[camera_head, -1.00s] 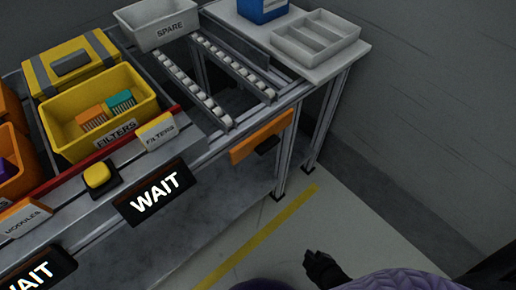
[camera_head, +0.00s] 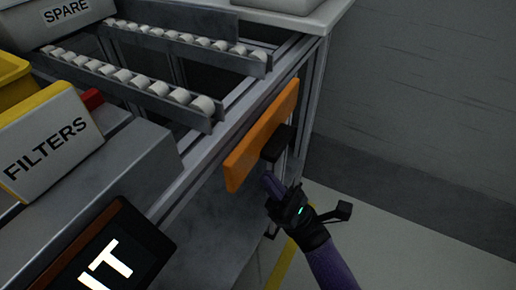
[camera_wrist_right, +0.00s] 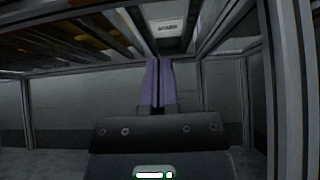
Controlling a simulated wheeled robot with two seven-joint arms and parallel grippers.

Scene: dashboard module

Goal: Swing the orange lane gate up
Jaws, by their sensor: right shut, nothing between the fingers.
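The orange lane gate (camera_head: 255,142) hangs down along the front edge of the roller lane in the head view. A black handle (camera_head: 278,143) sticks out from its face. My right gripper (camera_head: 269,181) is just below the handle, near the gate's lower edge, with its purple fingers shut and empty. I cannot tell whether the fingers touch the gate. The fingers (camera_wrist_right: 158,62) also show shut in the right wrist view, pointing at the space under the bench; the gate does not show there. My left gripper is out of view.
The roller lane (camera_head: 135,75) with metal rails lies behind the gate. A FILTERS sign (camera_head: 50,145) and a dark lit display (camera_head: 105,255) are at the left. Bench legs (camera_head: 312,95) stand right of the gate. The floor at the right is clear.

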